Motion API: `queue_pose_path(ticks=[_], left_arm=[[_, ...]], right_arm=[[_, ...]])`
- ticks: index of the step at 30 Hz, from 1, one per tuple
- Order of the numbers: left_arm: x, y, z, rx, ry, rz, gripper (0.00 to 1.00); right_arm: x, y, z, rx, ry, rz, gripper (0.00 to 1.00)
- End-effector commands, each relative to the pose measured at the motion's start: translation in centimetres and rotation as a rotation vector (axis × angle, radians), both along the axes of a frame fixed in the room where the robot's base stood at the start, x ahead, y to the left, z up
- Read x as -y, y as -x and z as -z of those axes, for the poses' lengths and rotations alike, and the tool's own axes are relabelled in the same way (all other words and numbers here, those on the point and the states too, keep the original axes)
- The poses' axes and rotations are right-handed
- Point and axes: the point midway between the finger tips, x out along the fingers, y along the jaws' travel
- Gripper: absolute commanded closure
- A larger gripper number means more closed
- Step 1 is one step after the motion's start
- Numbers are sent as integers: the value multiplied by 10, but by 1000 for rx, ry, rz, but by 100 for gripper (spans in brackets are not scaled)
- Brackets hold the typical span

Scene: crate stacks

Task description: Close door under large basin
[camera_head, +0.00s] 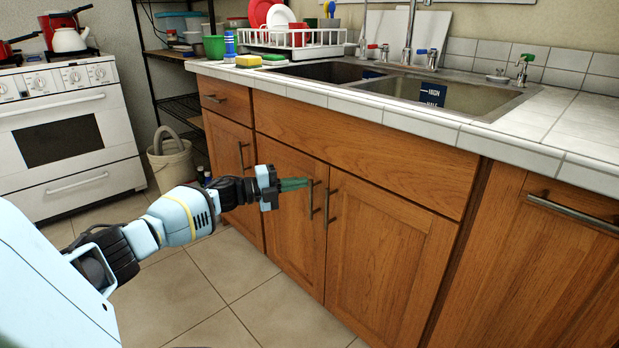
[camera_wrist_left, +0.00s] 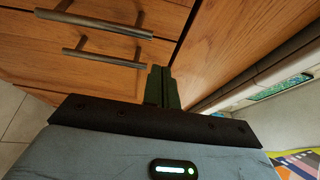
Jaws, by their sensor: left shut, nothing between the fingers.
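Two wooden doors sit under the sink: a left door (camera_head: 283,235) and a right door (camera_head: 385,255). Each has a vertical bar handle near their shared middle edge, the left handle (camera_head: 312,200) and the right handle (camera_head: 329,208). Both doors look flush or nearly so; I cannot tell if a small gap is left. The large basin (camera_head: 470,98) is on the right of the sink. My left gripper (camera_head: 303,184) is shut and empty, its green fingertips in front of the left door near the handle's top. The left wrist view shows the green fingers (camera_wrist_left: 163,88) together beside two bar handles. My right gripper is out of view.
The white tiled countertop (camera_head: 420,125) overhangs the doors. A drawer-like wooden panel (camera_head: 350,140) lies above them. A white stove (camera_head: 65,135) and a bucket (camera_head: 170,160) stand at the left. The tiled floor (camera_head: 255,310) before the cabinet is clear.

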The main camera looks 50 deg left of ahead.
Motion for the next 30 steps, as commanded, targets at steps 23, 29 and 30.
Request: queue_pose_path(ticks=[23,29,30], left_arm=[[-40,50,3,-4,2,3,100],[-38,50,5,-7,4,4,100],[-36,50,10,-12,10,3,100]], right_arm=[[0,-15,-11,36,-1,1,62],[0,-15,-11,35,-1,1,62],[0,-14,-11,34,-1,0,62]])
